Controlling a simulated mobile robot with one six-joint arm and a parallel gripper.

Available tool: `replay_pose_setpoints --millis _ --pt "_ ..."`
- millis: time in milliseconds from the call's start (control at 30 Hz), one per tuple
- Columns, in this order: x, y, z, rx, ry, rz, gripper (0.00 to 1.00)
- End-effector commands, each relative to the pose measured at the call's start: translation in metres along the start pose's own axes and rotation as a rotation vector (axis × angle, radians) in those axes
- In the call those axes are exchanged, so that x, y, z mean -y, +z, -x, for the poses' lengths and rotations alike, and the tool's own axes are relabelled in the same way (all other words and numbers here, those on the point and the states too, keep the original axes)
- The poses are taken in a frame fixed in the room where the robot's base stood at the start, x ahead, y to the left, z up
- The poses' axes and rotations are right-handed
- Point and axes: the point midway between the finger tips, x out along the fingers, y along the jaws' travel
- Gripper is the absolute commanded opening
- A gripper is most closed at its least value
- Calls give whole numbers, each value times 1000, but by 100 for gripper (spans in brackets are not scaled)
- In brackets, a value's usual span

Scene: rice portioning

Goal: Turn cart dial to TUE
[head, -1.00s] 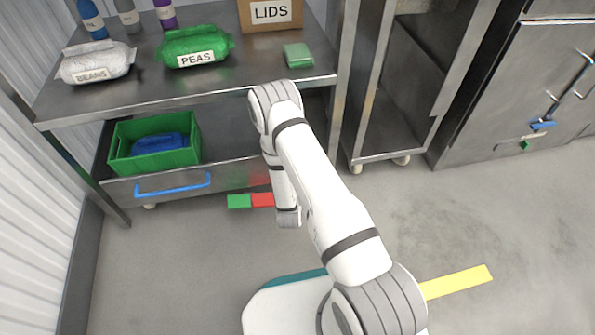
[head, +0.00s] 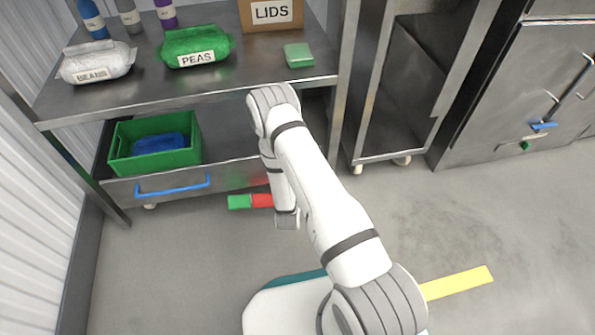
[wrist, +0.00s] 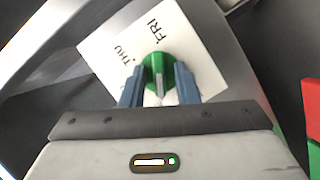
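The cart dial (wrist: 155,61) is a round green knob with a pale bar across it, on a white card (wrist: 195,45) in the wrist view. The card shows THU and FRI; other labels are hidden or out of view. TUE is not visible. My gripper (wrist: 158,78) has its two blue fingers on either side of the dial, one left and one right. They look very close to its edges, but I cannot tell whether they press on it. In the head view my arm hides the dial and the gripper.
A steel cart (head: 100,104) holds a BEANS bag (head: 96,62), a PEAS bag (head: 195,47) and a LIDS box (head: 271,14). A green bin (head: 190,155) is on its lower level, above a blue-handled drawer (head: 120,187). Open floor (head: 430,215) lies at the right.

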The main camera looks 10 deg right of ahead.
Motion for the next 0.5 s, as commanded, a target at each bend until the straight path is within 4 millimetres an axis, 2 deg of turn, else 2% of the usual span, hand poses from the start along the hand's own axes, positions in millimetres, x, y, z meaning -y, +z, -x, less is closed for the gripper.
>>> replay_pose_setpoints --millis 300,367,500 --pt "0 0 2 1 0 0 33" --pt "-1 -1 7 0 -2 1 33" --pt "-2 -2 28 0 -4 3 33"
